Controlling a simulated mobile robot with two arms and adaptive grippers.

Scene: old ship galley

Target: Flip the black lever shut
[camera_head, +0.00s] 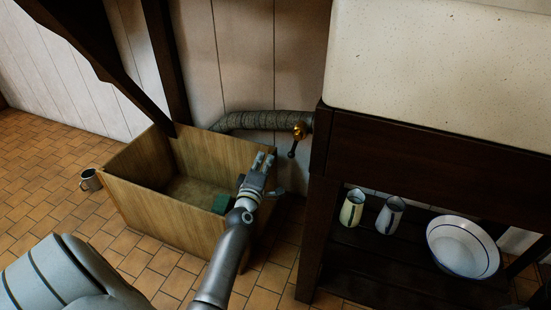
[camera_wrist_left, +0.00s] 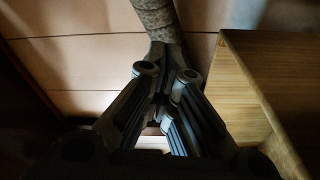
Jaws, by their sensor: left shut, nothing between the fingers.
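The black lever (camera_head: 292,150) hangs down at a slant from a brass valve (camera_head: 299,131) on a thick wrapped pipe (camera_head: 262,120) at the wall. My left gripper (camera_head: 264,161) is shut and empty, to the left of the lever and a little lower in the picture, over the right end of the wooden box. It looks apart from the lever. In the left wrist view, the shut fingers (camera_wrist_left: 160,85) point toward the wall and the pipe (camera_wrist_left: 155,18); the lever is not visible there. My right gripper is not in view.
A dark wooden counter (camera_head: 400,150) stands right of the lever, with two jugs and a bowl (camera_head: 463,247) below.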

